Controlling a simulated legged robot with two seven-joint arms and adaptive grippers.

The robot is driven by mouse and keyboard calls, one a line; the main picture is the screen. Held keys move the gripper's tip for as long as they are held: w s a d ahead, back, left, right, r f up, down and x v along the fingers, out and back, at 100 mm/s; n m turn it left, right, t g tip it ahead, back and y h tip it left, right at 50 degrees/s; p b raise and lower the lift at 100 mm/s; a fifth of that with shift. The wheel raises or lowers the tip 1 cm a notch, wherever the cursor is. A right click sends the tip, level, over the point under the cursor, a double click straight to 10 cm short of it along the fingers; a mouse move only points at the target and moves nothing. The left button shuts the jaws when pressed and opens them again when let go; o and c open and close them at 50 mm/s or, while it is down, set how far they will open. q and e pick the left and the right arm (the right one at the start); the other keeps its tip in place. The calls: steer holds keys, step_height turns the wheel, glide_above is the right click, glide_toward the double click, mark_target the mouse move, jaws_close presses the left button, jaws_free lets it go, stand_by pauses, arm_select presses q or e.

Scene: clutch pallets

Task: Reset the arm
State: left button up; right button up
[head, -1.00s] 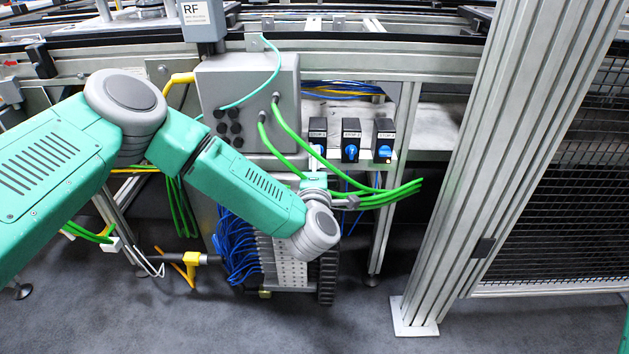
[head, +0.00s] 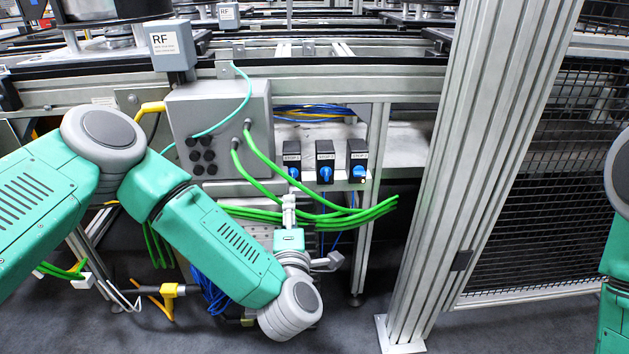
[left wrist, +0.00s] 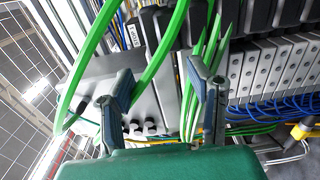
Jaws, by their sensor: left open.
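My left arm is green with grey joints and reaches in from the left in the head view. Its gripper (head: 289,208) points away from me, below the grey control box and in front of the green cables. In the left wrist view the left gripper (left wrist: 160,90) is open, its two fingers well apart. Green cables (left wrist: 160,50) pass close to the fingers; whether they touch cannot be told. Nothing is visibly gripped. Part of my right arm (head: 618,245) shows at the right edge of the head view; its gripper is out of view.
A grey box (head: 215,125) with green cables (head: 330,215) stands on the frame. Blue rotary switches (head: 325,172) sit to its right. A thick metal post (head: 480,170) and mesh fence (head: 535,200) stand at right. Floor (head: 300,342) is partly clear at the front.

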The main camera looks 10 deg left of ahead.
arm_select(q)
steer(key=s+d+f+m+g+h, duration=0.4)
steer(key=s+f+m+g+h, duration=0.3)
steer(key=s+f+m, duration=0.7)
steer(key=s+a+f+m+g, duration=0.4)
steer(key=s+f, duration=0.3)
steer(key=s+a+m+g+y, duration=0.2)
steer(key=s+a+m+g, duration=0.3)
steer(key=s+a, duration=0.7)
step_height(320, 180, up, 12)
steer(key=s+n+p, duration=0.1)
steer(key=p, duration=1.2)
steer(key=shift+s+d+r+g, duration=0.2)
steer(key=shift+s+d+g, duration=0.1)
steer(key=shift+g, duration=0.1)
